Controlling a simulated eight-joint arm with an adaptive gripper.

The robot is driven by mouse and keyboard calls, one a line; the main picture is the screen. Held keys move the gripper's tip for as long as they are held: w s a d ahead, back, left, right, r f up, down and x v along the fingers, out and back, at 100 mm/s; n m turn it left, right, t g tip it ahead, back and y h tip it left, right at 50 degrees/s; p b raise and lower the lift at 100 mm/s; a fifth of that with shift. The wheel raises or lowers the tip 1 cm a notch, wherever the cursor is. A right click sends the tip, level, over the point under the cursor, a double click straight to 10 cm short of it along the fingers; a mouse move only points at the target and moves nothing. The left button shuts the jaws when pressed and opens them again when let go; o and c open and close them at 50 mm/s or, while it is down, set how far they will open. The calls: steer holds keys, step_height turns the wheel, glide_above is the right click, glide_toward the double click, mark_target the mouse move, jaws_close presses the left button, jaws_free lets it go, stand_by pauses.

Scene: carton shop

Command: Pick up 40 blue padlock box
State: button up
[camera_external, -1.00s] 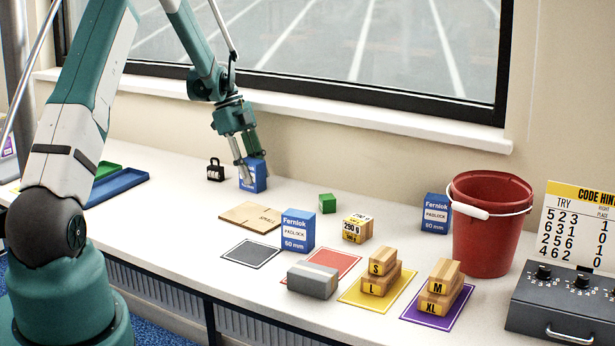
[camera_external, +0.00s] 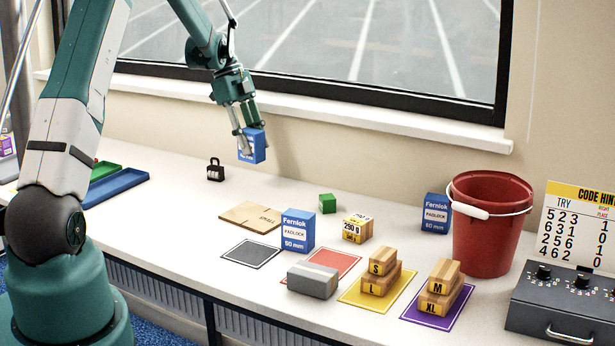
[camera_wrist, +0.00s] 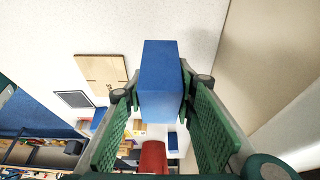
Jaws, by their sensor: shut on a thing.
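My gripper (camera_external: 247,128) is shut on a small blue padlock box (camera_external: 251,149) and holds it in the air above the back left of the counter. A finger covers part of its white label, and I cannot read the size. In the wrist view the blue box (camera_wrist: 160,80) sits between the two green-padded fingers. A blue padlock box marked 50 mm (camera_external: 298,231) stands on the counter beside the grey mat.
A black padlock (camera_external: 215,170) stands at the back left, near the held box. A red bucket (camera_external: 487,240) is at right.

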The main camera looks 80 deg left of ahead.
steer(key=shift+r, duration=0.5)
stand_by(0.3)
